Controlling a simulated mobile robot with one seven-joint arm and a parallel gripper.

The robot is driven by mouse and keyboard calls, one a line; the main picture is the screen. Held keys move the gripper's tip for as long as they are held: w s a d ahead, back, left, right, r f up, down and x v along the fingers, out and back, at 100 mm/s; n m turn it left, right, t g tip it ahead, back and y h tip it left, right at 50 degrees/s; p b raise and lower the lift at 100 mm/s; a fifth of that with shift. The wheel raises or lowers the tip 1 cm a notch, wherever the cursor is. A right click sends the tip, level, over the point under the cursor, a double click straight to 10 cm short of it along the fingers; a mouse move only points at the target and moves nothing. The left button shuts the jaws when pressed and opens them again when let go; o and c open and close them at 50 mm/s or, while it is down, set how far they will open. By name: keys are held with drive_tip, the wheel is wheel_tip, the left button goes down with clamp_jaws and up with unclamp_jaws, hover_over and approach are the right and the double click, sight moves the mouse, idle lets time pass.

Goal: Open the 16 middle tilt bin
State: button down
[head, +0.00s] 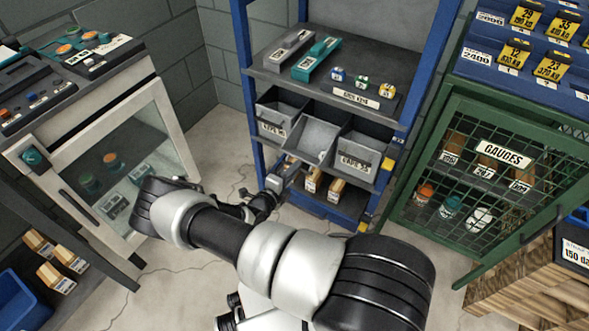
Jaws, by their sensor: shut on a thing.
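Three grey tilt bins sit side by side in the blue shelf rack. The middle tilt bin (314,137) shows a pale inside and its front leans outward, so it stands at least partly open. Its label is not visible. The left bin (275,128) and the right bin (357,162) carry white labels, too small to read surely. My gripper (285,171) is at the lower front edge of the middle bin, shut on it. The exact contact is small and partly hidden by the gripper itself.
Small boxes (313,181) stand on the shelf below the bins, close to my gripper. A green mesh gauges cabinet (480,165) stands at right. A glass-fronted cabinet (120,165) stands at left. Some floor (222,150) is clear between the left cabinet and rack.

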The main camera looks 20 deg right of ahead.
drive_tip(key=shift+d, duration=0.35)
drive_tip(key=c, duration=1.8)
unclamp_jaws()
drive_tip(key=shift+d+f, duration=0.1)
drive_tip(key=shift+a, duration=0.2)
drive_tip(key=p+v, duration=0.3)
drive_tip(key=v, duration=1.4)
drive_tip(key=shift+s+a, duration=0.1)
drive_tip(key=shift+a, duration=0.05)
